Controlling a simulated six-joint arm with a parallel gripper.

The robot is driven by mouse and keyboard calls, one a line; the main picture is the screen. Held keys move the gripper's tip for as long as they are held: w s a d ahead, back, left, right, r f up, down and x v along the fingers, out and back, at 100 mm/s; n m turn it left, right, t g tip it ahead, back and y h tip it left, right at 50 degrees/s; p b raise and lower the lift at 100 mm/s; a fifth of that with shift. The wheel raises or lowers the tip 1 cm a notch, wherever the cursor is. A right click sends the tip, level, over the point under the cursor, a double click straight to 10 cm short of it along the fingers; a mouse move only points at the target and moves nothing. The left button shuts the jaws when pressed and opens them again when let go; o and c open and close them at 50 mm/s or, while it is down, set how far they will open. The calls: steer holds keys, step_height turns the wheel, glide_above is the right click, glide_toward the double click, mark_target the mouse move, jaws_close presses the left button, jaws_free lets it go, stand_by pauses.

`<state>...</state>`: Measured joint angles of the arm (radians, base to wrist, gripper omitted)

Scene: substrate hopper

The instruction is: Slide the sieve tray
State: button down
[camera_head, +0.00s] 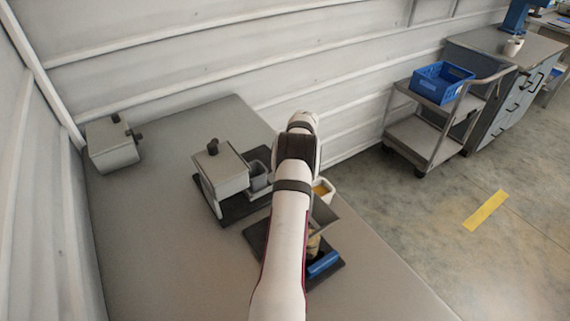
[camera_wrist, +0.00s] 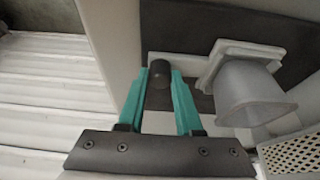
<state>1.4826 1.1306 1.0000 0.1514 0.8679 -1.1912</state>
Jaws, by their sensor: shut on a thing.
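My gripper (camera_wrist: 160,76) has teal fingers, shut on a short dark cylindrical knob (camera_wrist: 158,88) in the wrist view. A pale bar (camera_wrist: 194,64) lies behind the knob; I cannot tell whether they are joined. A perforated light panel (camera_wrist: 296,154), which may be the sieve tray, shows at the lower right, apart from the fingers. A grey translucent cup with a square pale rim (camera_wrist: 230,55) is right of the gripper. In the head view my arm hides my gripper and the held knob. The pale box-shaped hopper (camera_head: 222,173) stands left of my arm on a dark base.
A grey cup (camera_head: 258,173) stands beside the hopper. A container with yellow contents (camera_head: 323,190) and a blue bar (camera_head: 323,264) are right of my arm. A second pale box (camera_head: 111,146) sits at the table's far left. The table's front left (camera_head: 170,260) is clear.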

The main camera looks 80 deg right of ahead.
steer(key=w+a, duration=0.7)
steer(key=shift+r, duration=0.1)
steer(key=c, duration=0.6)
jaws_free()
steer(key=v, duration=1.5)
steer(key=shift+s+a+r, duration=0.15)
steer(key=shift+a+r, duration=0.1)
steer(key=shift+r, duration=0.05)
